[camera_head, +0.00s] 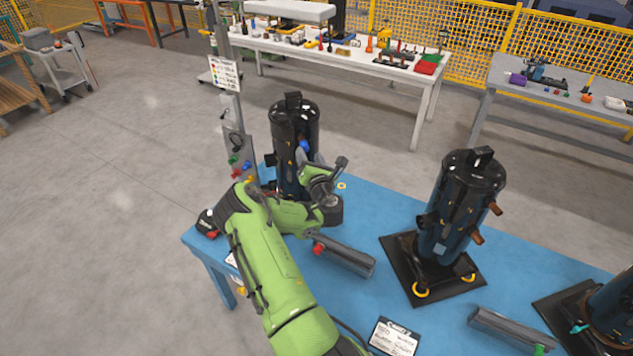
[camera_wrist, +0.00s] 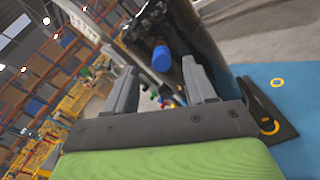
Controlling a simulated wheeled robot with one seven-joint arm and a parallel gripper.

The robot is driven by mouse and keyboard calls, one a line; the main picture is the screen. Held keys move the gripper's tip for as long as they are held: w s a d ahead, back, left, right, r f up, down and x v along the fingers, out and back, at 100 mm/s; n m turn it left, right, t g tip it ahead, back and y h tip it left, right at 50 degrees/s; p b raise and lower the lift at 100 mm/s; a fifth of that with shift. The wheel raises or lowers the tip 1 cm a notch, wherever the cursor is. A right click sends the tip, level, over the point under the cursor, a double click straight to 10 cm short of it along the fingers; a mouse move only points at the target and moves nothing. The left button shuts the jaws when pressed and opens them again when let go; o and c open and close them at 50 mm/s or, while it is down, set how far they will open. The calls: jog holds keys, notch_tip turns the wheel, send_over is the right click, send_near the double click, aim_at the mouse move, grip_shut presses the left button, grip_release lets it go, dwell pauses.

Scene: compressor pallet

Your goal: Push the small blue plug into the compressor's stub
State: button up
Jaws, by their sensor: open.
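In the wrist view the blue plug (camera_wrist: 161,60) lies just beyond and between the tips of my gripper (camera_wrist: 159,72). My gripper is open, with nothing between its fingers, and is beside the compressor. In the head view my gripper (camera_head: 314,163) is partly hidden by my wrist. The stub behind the plug is not visible, so I cannot tell how far the plug sits in it.
A second compressor (camera_head: 462,205) stands on a black base to the right, and part of a third is at the right edge. A grey rail (camera_head: 345,256) lies on the blue table (camera_head: 372,210). A grey post (camera_head: 236,140) with coloured plugs stands left of the near compressor.

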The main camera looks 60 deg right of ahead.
jog(key=b+v, duration=0.8)
jog(key=v, duration=0.3)
jog(key=shift+f, duration=0.25)
jog(key=shift+r, duration=0.1)
notch_tip(320, 180, up, 7)
jog(key=a+m+g+h, duration=0.25)
jog(key=m+g, duration=0.35)
jog(key=m, duration=1)
jog(key=s+a+m+y, duration=0.1)
jog(key=a+m+y, duration=0.7)
jog(key=a, duration=1.3)
jog(key=s+a+n+g+y, duration=0.2)
jog(key=s+a+y, duration=0.4)
jog(key=s+a, duration=0.6)
jog(key=a, duration=0.3)
jog(key=shift+a, duration=0.15)
